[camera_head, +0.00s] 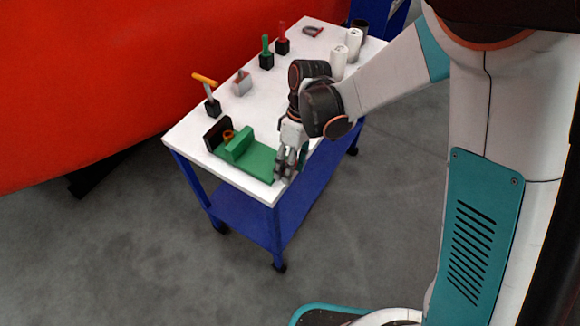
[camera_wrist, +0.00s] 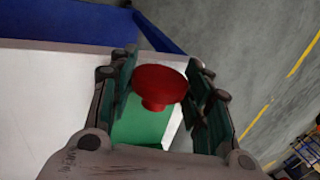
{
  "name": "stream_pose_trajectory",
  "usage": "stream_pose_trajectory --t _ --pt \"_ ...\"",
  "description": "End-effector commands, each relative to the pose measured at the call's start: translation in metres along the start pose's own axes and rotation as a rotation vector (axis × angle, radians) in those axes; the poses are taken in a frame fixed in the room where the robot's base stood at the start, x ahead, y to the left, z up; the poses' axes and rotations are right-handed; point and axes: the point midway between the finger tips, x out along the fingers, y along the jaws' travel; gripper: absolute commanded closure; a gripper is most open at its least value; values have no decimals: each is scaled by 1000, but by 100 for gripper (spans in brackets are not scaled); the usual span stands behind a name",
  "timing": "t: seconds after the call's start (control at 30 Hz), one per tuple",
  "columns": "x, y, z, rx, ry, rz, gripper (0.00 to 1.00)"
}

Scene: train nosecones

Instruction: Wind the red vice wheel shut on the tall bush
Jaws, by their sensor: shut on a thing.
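The green vice (camera_head: 258,165) sits at the near end of the white table top, with a green upright block (camera_head: 239,147) and a dark plate (camera_head: 216,133) behind it. An orange-brown bush (camera_head: 229,134) shows between plate and block; most of it is hidden, and I cannot tell whether it touches both. My gripper (camera_head: 287,170) is low at the vice's right end. In the wrist view the red wheel (camera_wrist: 160,83) lies between the fingers of my gripper (camera_wrist: 163,92), which is shut on it. The head view hides the wheel behind the gripper.
The white table (camera_head: 185,139) has a blue frame. An orange-handled tool (camera_head: 205,79), a grey block (camera_head: 241,83), green (camera_head: 266,47) and red (camera_head: 283,37) upright pieces and white cylinders (camera_head: 354,42) stand farther back. A large red body (camera_head: 90,80) rises behind the table.

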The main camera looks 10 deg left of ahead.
Motion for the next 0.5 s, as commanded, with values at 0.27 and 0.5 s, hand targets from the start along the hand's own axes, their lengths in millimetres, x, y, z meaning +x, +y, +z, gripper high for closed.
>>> stream_pose_trajectory --t 0.27,0.5 --pt "1 2 0 1 1 -162 79" --pt "1 2 0 1 1 -232 79"
